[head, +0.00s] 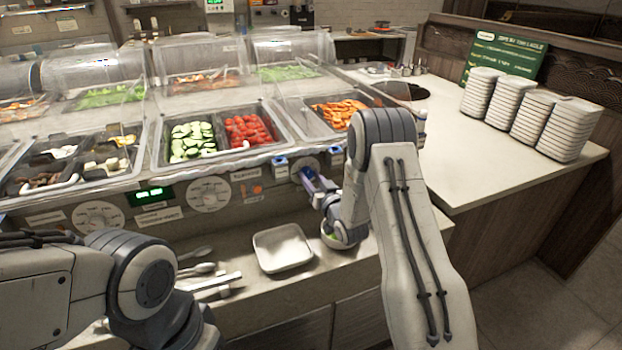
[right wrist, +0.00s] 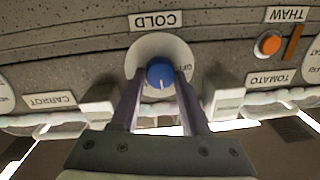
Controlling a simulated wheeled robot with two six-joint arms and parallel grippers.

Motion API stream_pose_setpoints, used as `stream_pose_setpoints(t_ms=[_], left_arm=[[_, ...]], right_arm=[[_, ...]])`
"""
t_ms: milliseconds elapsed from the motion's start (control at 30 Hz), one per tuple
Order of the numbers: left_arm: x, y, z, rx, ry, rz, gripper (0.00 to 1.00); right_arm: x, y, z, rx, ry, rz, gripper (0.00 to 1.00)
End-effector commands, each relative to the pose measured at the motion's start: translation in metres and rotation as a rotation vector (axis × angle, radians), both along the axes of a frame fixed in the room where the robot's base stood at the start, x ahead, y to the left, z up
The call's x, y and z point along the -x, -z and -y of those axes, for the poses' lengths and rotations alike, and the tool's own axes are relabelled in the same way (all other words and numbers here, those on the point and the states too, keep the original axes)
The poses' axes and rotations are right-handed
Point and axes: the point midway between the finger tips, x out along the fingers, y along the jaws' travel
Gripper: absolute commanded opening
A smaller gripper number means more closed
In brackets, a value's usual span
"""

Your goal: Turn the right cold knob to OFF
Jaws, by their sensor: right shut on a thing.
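The right cold knob (right wrist: 160,73) is a blue round knob on a pale dial plate in the right wrist view, with the COLD label (right wrist: 156,20) upside down above it. Its white mark points toward the bottom of that picture. Partly readable lettering, seemingly OFF, is on the plate to the knob's right. My right gripper (right wrist: 159,82) is shut on the knob, one purple-grey finger on each side.
White brackets (right wrist: 222,95) stand close beside the fingers. An orange THAW button (right wrist: 268,44) is to the right. A white square dish (head: 282,248) and utensils (head: 205,275) lie on the lower shelf. Plate stacks (head: 508,108) stand on the right counter.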

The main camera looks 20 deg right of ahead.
Motion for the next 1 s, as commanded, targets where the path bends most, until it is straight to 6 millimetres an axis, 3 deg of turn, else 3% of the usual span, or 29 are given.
stream_pose_setpoints(t_ms=[367, 1000], left_arm=[[0.0, 0.032, 0.0, 0.0, 0.0, 0.0, 0.5], [0.0, 0.108, 0.0, 0.0, 0.0, 0.0, 0.5]], right_arm=[[0.0, 0.004, -0.001, 0.228, 0.0, 0.011, 0.0], [0.001, 0.005, -0.003, 0.836, 0.0, 0.031, 0.0]])
